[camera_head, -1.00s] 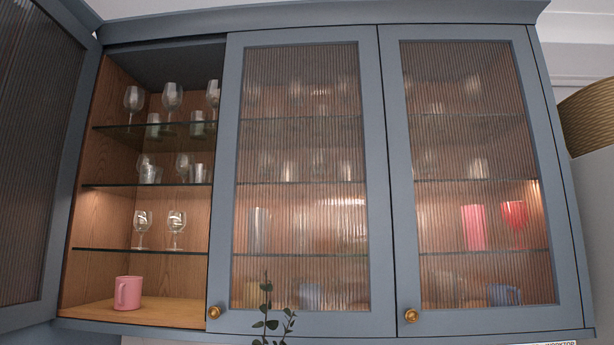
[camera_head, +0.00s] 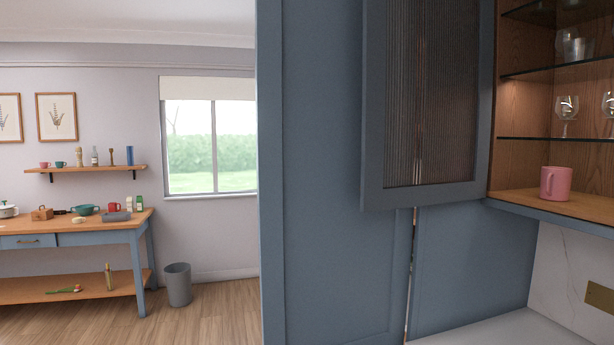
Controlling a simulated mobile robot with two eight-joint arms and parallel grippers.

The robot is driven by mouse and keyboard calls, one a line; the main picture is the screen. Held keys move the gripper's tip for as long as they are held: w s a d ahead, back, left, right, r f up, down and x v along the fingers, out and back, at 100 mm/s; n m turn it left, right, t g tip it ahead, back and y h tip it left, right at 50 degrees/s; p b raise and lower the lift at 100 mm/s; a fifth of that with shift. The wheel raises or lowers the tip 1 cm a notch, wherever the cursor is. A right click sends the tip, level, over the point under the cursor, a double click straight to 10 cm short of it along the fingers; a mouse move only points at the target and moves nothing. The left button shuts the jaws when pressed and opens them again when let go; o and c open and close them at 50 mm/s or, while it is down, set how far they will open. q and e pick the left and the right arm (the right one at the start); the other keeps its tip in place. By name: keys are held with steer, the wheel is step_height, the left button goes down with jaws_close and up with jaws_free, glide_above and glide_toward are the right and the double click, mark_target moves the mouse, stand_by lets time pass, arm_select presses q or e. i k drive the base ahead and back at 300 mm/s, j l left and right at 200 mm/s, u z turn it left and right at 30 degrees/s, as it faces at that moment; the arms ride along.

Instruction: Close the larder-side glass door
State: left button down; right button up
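The open glass door (camera_head: 425,110) has a blue-grey frame and ribbed glass. It hangs swung out at the left end of the wall cabinet, in front of the tall blue larder panel (camera_head: 325,180). The cabinet bay beside it stands open. A pink mug (camera_head: 556,183) sits on the bay's wooden floor (camera_head: 590,206), with stemmed glasses (camera_head: 567,110) on the glass shelf above. No knob shows on the face of the door in view. Neither of my grippers is in view.
A pale worktop (camera_head: 510,330) lies below the cabinet at the lower right. To the left, a wooden-topped table (camera_head: 60,236) holds pots and cups, with a grey bin (camera_head: 178,285) beside it. The wooden floor (camera_head: 215,325) between bin and larder panel is clear.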

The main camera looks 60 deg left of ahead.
mark_target(427, 73)
steer(key=j+u, duration=0.1)
steer(key=u, duration=1.65)
steer(key=i+l, duration=0.05)
